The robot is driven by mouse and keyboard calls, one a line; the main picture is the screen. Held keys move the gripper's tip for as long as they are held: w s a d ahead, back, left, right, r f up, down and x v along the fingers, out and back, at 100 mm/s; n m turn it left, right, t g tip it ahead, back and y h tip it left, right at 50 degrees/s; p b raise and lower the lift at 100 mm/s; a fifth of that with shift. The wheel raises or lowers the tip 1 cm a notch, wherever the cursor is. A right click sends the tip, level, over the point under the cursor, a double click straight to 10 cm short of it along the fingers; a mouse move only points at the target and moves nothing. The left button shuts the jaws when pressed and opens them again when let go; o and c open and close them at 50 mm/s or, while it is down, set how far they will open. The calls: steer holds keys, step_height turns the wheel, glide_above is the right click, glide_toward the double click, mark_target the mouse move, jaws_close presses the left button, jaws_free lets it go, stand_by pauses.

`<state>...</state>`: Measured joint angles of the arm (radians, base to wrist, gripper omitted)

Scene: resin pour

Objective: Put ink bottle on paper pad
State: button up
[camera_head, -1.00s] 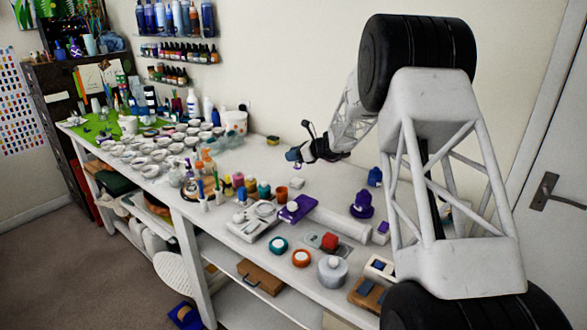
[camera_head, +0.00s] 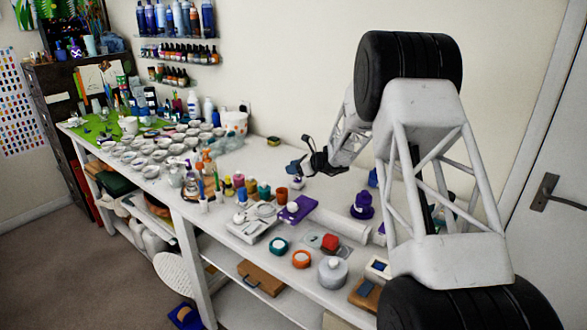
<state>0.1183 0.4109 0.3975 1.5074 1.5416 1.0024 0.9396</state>
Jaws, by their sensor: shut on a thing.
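My gripper (camera_head: 298,167) is above the back middle of the white workbench, pointing left. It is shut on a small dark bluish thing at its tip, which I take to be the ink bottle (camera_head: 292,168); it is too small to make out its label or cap. A small white block (camera_head: 297,185) lies on the bench just below the gripper; it may be the paper pad, but I cannot tell for sure. The held thing appears above the bench, and the gap to the white block is unclear.
A purple flat item (camera_head: 296,209) lies in front of the gripper, with a white roll (camera_head: 340,224) to its right. A purple bottle (camera_head: 362,205) stands further right. Jars, paint pots and many white cups (camera_head: 150,171) fill the left. The bench behind is fairly clear.

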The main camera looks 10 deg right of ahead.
stand_by(0.3)
steer(key=o, duration=0.9)
steer(key=shift+f, duration=0.1)
steer(key=shift+o, duration=0.2)
steer(key=shift+r, duration=0.2)
steer(key=v, duration=1.2)
steer(key=shift+f, duration=0.1)
